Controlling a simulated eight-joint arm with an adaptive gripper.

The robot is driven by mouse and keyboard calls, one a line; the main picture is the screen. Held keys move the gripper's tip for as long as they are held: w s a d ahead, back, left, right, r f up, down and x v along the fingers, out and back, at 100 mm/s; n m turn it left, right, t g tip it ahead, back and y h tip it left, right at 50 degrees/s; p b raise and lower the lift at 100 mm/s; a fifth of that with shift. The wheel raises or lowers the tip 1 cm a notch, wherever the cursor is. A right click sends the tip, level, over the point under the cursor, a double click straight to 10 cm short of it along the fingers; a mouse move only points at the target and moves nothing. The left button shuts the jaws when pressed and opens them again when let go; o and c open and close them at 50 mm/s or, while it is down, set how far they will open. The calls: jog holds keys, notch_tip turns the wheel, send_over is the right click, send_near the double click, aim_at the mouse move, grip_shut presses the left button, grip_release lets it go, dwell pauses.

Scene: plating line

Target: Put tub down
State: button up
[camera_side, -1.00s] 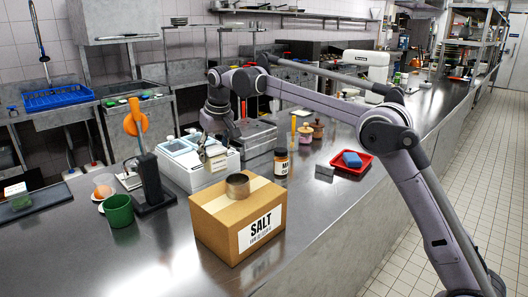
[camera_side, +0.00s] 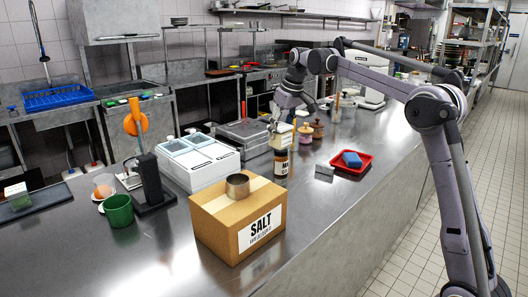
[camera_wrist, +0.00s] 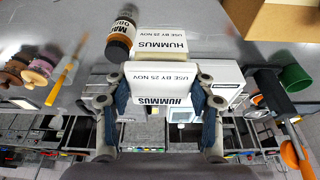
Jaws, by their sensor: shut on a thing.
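A white hummus tub (camera_wrist: 165,82) with a printed label is between the two fingers of my gripper (camera_wrist: 160,103) in the wrist view. My gripper is shut on it. In the side view the small pale tub (camera_side: 281,135) hangs below my gripper (camera_side: 283,118), near the grey flat-topped device (camera_side: 248,135). It appears right above or behind the dark-capped jar (camera_side: 281,162); the gap between them cannot be told. The steel counter (camera_side: 330,205) is below. Whether the tub touches any surface cannot be told.
A white two-panel unit (camera_side: 200,158) stands left of the jar. A red tray (camera_side: 366,169) with a blue sponge (camera_side: 352,158) lies right. Small pots (camera_side: 317,129) stand behind. Front-right counter is clear.

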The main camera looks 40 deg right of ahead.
jog(key=s+d+f, duration=0.2)
jog(key=d+f, duration=0.2)
jog(key=f, duration=0.1)
jog(key=shift+w+a+f, duration=1.2)
jog(key=shift+a+f, duration=0.3)
jog(key=shift+f, duration=0.35)
jog(key=shift+w+a+f, duration=1.25)
jog(key=shift+a+f, duration=0.25)
jog(key=shift+f, duration=0.35)
jog(key=shift+w+a+f, duration=1.2)
jog(key=shift+a+f, duration=0.3)
jog(key=shift+f, duration=0.35)
jog(key=shift+f, duration=0.1)
jog(key=o, duration=1.3)
jog(key=shift+f, duration=0.1)
